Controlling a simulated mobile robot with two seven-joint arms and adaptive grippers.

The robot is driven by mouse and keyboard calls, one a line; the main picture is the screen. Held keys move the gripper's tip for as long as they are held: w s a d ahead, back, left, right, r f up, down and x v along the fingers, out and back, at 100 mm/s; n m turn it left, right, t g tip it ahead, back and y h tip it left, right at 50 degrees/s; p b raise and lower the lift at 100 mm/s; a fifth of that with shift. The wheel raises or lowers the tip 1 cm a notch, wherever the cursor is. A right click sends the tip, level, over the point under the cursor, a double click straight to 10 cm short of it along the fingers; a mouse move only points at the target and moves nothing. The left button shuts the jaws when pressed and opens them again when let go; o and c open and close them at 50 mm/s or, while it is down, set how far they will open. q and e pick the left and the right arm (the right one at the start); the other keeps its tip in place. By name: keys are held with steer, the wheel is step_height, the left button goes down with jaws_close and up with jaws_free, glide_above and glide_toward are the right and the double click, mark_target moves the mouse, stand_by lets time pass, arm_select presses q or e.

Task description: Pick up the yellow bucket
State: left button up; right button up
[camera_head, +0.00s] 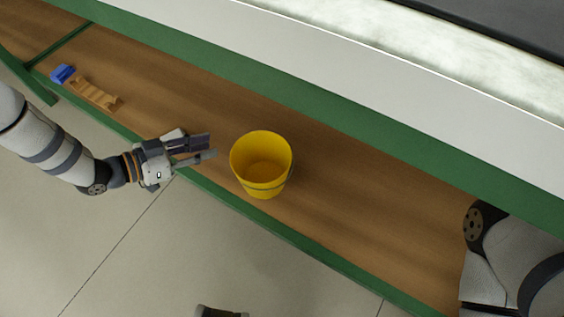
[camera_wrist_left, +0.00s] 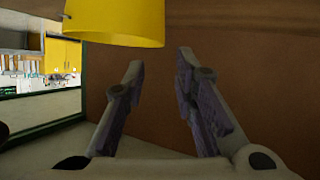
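The yellow bucket (camera_head: 262,165) stands upright on the brown wooden shelf, and its inside looks empty. My left gripper (camera_head: 212,148) is to the left of the bucket in the head view, apart from it, with its fingers pointing toward it. In the left wrist view the two fingers (camera_wrist_left: 158,75) are spread with nothing between them.
The wooden shelf (camera_head: 345,200) has a green front edge (camera_head: 290,236). A green and white ledge (camera_head: 330,85) runs above and behind it. A small wooden rack (camera_head: 95,94) and a blue block (camera_head: 62,73) lie at the far left. The shelf right of the bucket is clear.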

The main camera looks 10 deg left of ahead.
mark_target(246, 138)
arm_select(q)
steer(key=b+x, duration=0.4)
steer(key=x, duration=0.7)
steer(key=shift+w+d+f, duration=0.15)
steer(key=shift+w+d, duration=0.2)
steer(key=shift+w, duration=0.05)
arm_select(e)
steer(key=s+f, duration=0.1)
steer(key=f+g, duration=0.1)
steer(key=shift+s+f, duration=0.4)
arm_select(q)
jaws_close()
